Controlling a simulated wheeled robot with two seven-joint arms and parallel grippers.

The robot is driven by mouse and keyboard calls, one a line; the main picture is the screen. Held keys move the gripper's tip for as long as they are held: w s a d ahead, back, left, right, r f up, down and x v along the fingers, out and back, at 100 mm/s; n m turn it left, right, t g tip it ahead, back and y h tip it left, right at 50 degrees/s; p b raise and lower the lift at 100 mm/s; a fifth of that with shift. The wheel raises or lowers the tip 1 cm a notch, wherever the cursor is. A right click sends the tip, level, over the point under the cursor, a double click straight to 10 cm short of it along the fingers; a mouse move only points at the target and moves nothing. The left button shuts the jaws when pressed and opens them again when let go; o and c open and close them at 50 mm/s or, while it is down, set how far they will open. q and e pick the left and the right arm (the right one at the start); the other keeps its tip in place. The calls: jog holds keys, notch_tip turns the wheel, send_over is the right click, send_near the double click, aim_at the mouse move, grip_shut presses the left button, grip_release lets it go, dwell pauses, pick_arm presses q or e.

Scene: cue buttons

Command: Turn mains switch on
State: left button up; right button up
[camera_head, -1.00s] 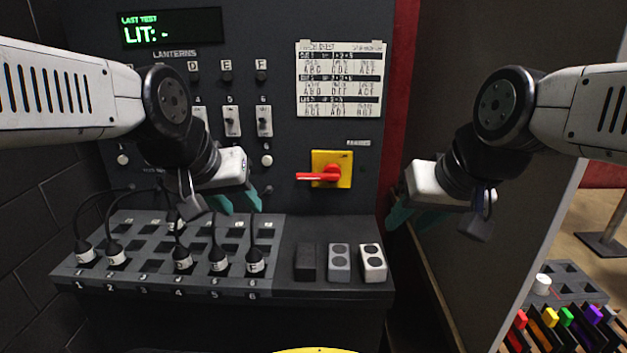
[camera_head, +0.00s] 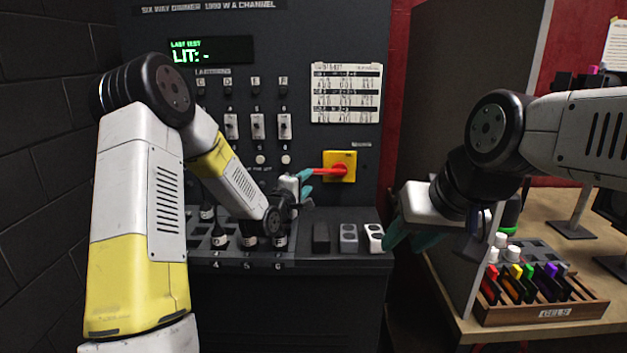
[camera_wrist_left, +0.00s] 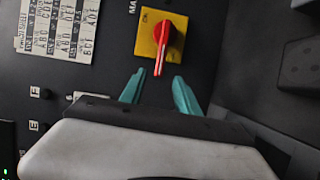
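The mains switch is a red handle (camera_head: 328,172) on a yellow plate (camera_head: 347,159), on the dark panel. The handle points left in the head view. In the left wrist view the red handle (camera_wrist_left: 161,52) and yellow plate (camera_wrist_left: 149,22) lie just ahead of the fingers. My left gripper (camera_head: 307,183) is at the handle's free end, and in the left wrist view its teal fingers (camera_wrist_left: 158,88) are apart, with the handle's tip between or just before them. Contact is not clear. My right gripper (camera_head: 402,232) hangs right of the panel, away from the switch; its finger gap is unclear.
A sloped desk with plugs (camera_head: 250,238) and grey and white switch blocks (camera_head: 348,237) lies below the panel. A paper chart (camera_head: 346,93) is above the switch. A grey partition (camera_head: 478,90) stands to the right, with a gel rack (camera_head: 540,308) on a table beyond.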

aim_at(317, 173)
pick_arm(q)
jog(key=x, duration=0.7)
jog(key=shift+w+d, duration=0.25)
jog(key=shift+w, duration=0.05)
grip_shut()
dwell(1.2)
